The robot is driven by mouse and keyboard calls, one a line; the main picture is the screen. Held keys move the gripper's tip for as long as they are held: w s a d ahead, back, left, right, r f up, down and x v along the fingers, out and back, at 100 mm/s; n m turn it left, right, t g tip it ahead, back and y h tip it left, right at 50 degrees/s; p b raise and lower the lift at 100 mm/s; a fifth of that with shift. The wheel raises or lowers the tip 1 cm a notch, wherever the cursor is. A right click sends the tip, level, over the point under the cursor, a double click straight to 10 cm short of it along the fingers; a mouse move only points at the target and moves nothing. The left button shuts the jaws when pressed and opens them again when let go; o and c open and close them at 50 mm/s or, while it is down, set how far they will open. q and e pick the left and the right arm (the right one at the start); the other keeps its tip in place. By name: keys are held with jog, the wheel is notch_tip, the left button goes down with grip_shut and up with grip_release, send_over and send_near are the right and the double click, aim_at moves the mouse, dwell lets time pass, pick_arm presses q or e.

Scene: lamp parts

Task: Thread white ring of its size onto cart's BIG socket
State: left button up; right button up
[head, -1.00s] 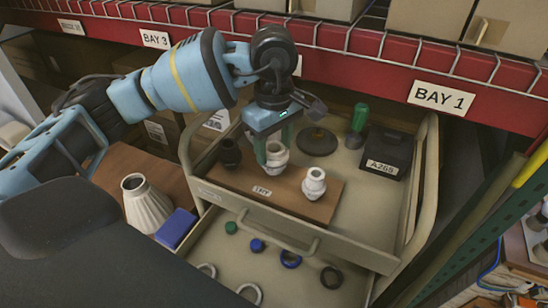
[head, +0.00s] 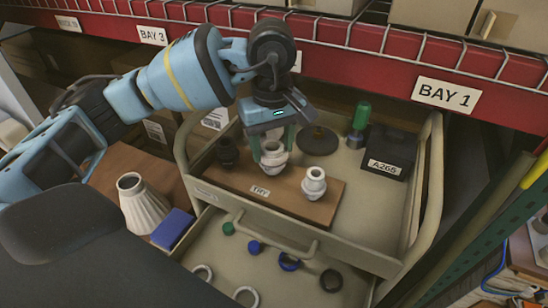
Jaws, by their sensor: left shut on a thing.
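A wooden board (head: 215,177) labelled "TRY" lies in the upper level of a beige cart (head: 345,248). It bears a black socket (head: 228,154), a large white socket (head: 271,166) in the middle and a smaller white socket (head: 314,186) on the right. My left gripper (head: 272,149) points down at the top of the middle white socket, its green fingers on either side. It is shut on a white piece that looks like a ring; fingers and socket blend, so I cannot tell how far it is around the socket. My right gripper is not in view.
The lower drawer holds white rings (head: 246,290), a blue ring (head: 290,257), a dark ring (head: 331,281) and small blue and green caps. A black box (head: 387,150), a green-handled tool (head: 360,118) and a dark disc (head: 318,141) stand behind. A red shelf edge (head: 370,65) runs above.

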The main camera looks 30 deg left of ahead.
pick_arm(q)
jog(key=shift+s+f+m+b, duration=0.15)
jog(key=shift+f+m+b, duration=0.4)
jog(key=shift+m, duration=1.15)
jog(key=shift+r, duration=0.1)
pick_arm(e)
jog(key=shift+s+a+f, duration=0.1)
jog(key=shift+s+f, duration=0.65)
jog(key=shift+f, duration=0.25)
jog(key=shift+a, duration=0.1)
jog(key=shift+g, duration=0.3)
pick_arm(q)
jog(key=shift+m+b, duration=0.85)
jog(key=shift+m, duration=1.05)
jog(key=shift+m+b, duration=0.6)
jog(key=shift+m, duration=0.7)
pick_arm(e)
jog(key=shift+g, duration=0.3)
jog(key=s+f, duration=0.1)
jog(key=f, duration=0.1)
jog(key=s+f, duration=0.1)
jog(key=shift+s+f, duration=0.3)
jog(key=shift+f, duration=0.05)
